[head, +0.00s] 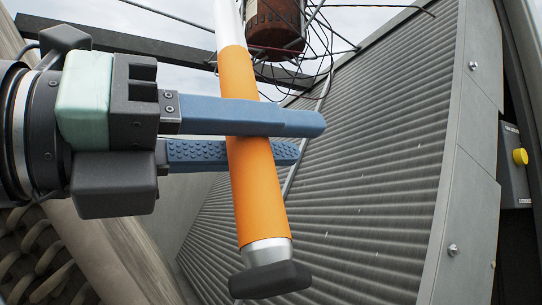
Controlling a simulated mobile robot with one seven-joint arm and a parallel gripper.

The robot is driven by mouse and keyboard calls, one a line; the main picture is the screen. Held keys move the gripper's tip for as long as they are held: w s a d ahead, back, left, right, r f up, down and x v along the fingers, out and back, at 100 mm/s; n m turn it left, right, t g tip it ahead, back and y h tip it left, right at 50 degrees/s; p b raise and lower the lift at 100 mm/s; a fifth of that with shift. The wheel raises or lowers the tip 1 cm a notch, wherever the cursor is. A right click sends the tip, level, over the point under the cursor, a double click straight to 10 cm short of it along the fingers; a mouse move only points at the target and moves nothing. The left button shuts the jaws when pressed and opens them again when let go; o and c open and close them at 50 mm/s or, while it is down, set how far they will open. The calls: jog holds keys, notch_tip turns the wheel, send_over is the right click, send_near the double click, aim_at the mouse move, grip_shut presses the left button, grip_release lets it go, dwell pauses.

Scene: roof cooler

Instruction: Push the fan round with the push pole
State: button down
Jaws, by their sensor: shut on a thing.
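My gripper (240,136) is in the head view, left of the middle, with its blue fingers shut on the push pole's orange sleeve (257,186). The pole slants slightly from upper left to lower right. Its silver shaft (229,22) runs out of the top of the picture. Its lower end has a silver collar and a dark grey foot (270,280), with nothing seen touching it. I cannot make out the fan for certain in this view.
A rusty can-shaped part (275,28) hangs among thin wires at the top. A corrugated grey panel (370,150) fills the right half. A bolted metal frame (466,170) and a box with a yellow button (520,157) stand at the far right. A dark beam (140,45) crosses the upper left.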

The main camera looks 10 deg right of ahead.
notch_tip(320, 180, up, 6)
jog(key=w, duration=0.2)
jog(key=shift+w+a, duration=0.15)
jog(key=shift+w, duration=0.25)
dwell(0.4)
jog(key=shift+w+a, duration=0.85)
jog(key=shift+w, duration=0.3)
jog(key=shift+f, duration=0.1)
